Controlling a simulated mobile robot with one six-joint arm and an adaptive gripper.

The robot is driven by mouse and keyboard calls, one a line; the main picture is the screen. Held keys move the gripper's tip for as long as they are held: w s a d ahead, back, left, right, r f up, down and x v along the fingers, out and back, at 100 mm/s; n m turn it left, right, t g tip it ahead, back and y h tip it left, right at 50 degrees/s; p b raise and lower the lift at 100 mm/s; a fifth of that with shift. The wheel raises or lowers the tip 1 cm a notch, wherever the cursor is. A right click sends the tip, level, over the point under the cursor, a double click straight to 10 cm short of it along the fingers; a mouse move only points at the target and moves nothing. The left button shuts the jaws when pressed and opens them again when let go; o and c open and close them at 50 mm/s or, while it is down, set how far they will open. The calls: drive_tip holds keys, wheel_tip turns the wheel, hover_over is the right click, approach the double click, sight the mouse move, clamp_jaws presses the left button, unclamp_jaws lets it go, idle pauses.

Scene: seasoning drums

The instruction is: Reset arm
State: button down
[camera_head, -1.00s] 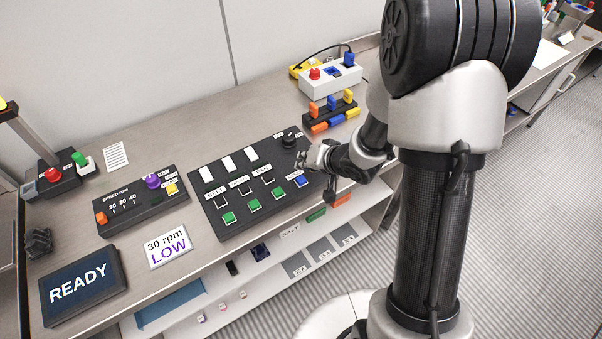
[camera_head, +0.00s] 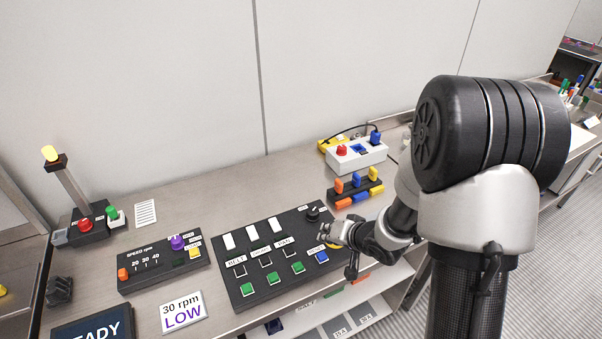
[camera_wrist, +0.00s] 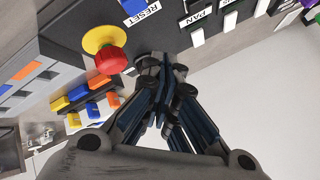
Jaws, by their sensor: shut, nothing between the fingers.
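My gripper (camera_head: 338,234) is at the right end of the black control panel (camera_head: 232,289) in the head view. In the wrist view my gripper (camera_wrist: 163,68) has its fingers together, with nothing between them. A red mushroom button on a yellow base (camera_wrist: 107,54) is beside the fingertips, apart from them in the picture. A label reading RESET (camera_wrist: 141,16) is on the panel close to the fingers. In the head view my arm partly covers the panel's right end.
The speed box (camera_head: 160,262), the 30 rpm LOW card (camera_head: 182,313) and a dark display (camera_head: 95,328) are to the left. Orange, blue and yellow blocks on a rack (camera_head: 356,189) and a white switch box (camera_head: 360,155) stand behind my gripper. Shelves (camera_head: 345,319) lie below the worktop.

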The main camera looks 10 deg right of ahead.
drive_tip(key=s+d+r+n+h+b, duration=0.1)
drive_tip(key=s+d+r+h, duration=0.2)
drive_tip(key=r, duration=0.4)
drive_tip(key=s+d+r+h+b, duration=0.1)
drive_tip(key=s+d+r+h, duration=0.1)
drive_tip(key=s+d+r, duration=0.3)
drive_tip(key=s+a+r+n+g, duration=0.1)
drive_tip(key=s+a+r, duration=0.2)
drive_tip(key=s, duration=0.7)
drive_tip(key=s+a+r+n+g+y+b, duration=0.1)
drive_tip(key=s+a+r+n+g, duration=0.1)
drive_tip(key=s+a, duration=0.3)
drive_tip(key=s+r, duration=0.1)
drive_tip(key=s, duration=0.3)
drive_tip(key=shift+s+a+g, duration=0.3)
drive_tip(key=shift+s+a, duration=0.1)
